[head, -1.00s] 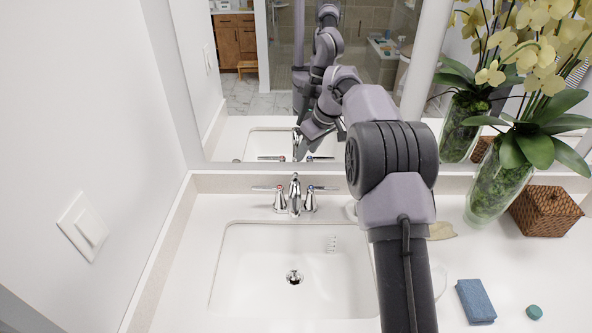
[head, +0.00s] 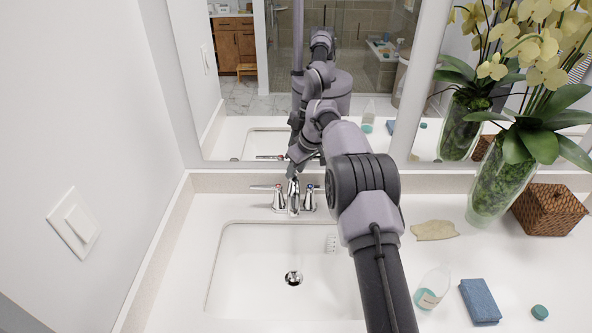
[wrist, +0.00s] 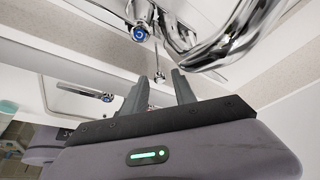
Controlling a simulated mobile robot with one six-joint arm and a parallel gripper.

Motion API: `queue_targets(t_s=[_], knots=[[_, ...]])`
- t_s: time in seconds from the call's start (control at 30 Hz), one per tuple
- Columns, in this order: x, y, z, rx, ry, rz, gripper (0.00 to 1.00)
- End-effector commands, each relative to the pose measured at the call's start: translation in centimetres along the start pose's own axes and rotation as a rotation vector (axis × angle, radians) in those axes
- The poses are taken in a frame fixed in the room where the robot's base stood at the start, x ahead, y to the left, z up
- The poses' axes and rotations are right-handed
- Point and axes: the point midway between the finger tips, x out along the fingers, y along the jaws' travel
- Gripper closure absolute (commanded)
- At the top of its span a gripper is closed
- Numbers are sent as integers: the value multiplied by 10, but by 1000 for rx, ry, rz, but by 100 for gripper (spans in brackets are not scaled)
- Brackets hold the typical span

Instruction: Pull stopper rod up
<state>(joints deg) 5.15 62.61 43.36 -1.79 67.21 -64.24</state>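The chrome faucet (head: 294,197) stands behind the sink, and its curved spout (wrist: 235,40) fills the upper right of the wrist view. The thin stopper rod with a small knob (wrist: 159,77) shows in the wrist view between my fingertips. I cannot tell whether it is between the fingers or just beyond them. My gripper (wrist: 160,79) is open, with a gap on both sides of the knob. In the head view my gripper (head: 294,176) is just above the faucet, partly hidden by my arm. The drain stopper (head: 293,278) sits in the sink basin.
Faucet handles (head: 278,197) flank the spout closely. The mirror (head: 245,100) rises behind. The sink basin (head: 250,285) is empty.

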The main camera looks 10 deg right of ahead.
Motion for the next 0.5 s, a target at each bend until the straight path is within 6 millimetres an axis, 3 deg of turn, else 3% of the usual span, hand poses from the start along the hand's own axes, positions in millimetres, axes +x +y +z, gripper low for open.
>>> queue_targets(t_s=[0.03, 0.13, 0.5], knots=[[0, 0, 0, 0, 0, 0, 80], [0, 0, 0, 0, 0, 0, 99], [0, 0, 0, 0, 0, 0, 100]])
